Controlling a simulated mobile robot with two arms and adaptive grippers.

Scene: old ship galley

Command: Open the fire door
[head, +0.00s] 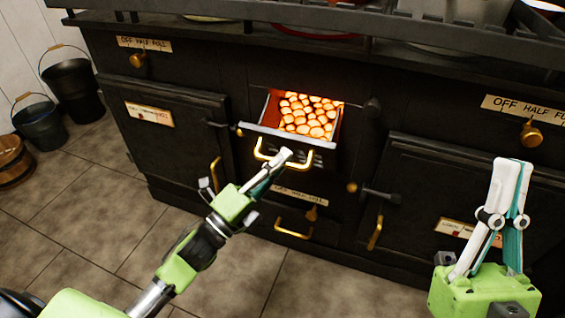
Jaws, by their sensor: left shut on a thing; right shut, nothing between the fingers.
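The fire door (287,135) is in the middle of the black stove in the head view. It is tilted out at the top, and glowing orange coals (308,117) show in the opening behind it. Its curved brass handle (263,150) is on the front. My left gripper (284,156) is shut on this handle near its middle; the fingers hide part of it. My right gripper (510,165) is shut and empty, pointing up in front of the stove at the right, apart from the fire door.
Closed oven doors flank the fire door, at left (178,135) and right (420,190). A lower brass handle (293,233) sits below it. A rail (300,15) runs along the stove top. Buckets (73,88) stand at far left. The tiled floor (90,220) in front is clear.

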